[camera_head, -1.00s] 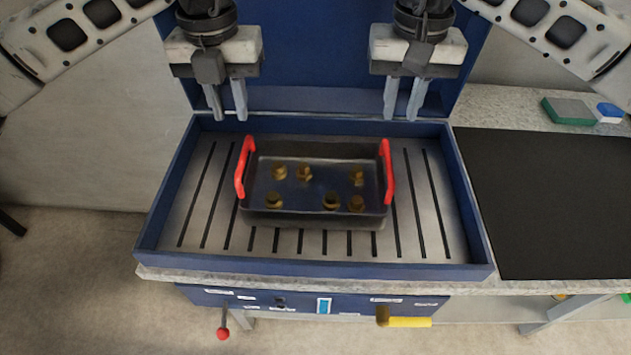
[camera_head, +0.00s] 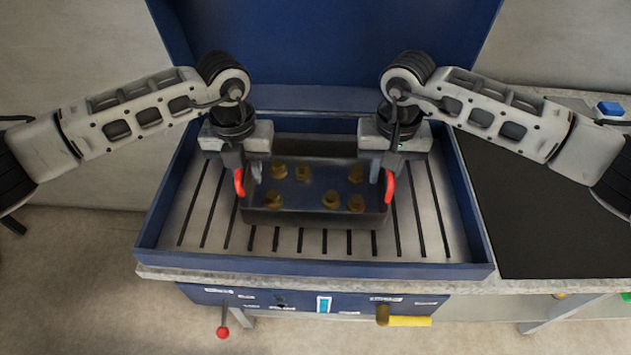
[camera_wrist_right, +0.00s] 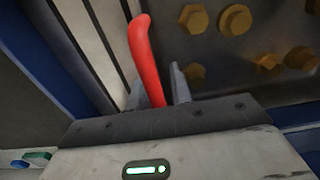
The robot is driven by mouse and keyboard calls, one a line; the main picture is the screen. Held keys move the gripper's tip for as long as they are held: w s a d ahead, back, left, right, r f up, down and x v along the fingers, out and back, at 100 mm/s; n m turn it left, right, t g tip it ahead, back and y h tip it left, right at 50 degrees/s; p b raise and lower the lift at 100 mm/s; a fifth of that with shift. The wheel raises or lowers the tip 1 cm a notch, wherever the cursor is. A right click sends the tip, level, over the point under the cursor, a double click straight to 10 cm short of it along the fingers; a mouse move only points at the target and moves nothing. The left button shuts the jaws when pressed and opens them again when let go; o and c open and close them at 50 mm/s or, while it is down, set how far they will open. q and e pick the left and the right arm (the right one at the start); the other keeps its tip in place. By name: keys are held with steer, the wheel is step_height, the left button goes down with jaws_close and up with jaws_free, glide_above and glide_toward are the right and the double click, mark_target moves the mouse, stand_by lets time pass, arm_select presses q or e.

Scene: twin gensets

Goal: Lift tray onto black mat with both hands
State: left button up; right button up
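A dark tray (camera_head: 310,214) with red handles and several brass bolts (camera_head: 304,173) in it sits on the slatted floor of a blue bin. My left gripper (camera_head: 247,172) is at the tray's left red handle (camera_head: 239,184). My right gripper (camera_head: 382,170) is at the right red handle (camera_head: 390,188). In the right wrist view the right gripper's fingers (camera_wrist_right: 158,88) stand apart, one on each side of the red handle (camera_wrist_right: 146,55). The left fingers are partly hidden by the hand, so their gap is unclear. The black mat (camera_head: 545,215) lies flat at the right.
The blue bin's walls (camera_head: 462,205) surround the tray, with a tall blue panel (camera_head: 325,45) behind. A blue block (camera_head: 610,108) lies beyond the mat. A red-knobbed lever (camera_head: 223,332) and a yellow handle (camera_head: 408,322) stick out below the front. The mat's visible surface is bare.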

arm_select(q)
steer(key=shift+f, duration=0.2)
arm_select(e)
steer(key=shift+f, duration=0.2)
arm_select(q)
jaws_close()
arm_select(e)
jaws_close()
arm_select(q)
steer(key=shift+w+r, duration=0.1)
steer(key=shift+r, duration=0.1)
arm_select(e)
steer(key=shift+r, duration=0.15)
stand_by(0.6)
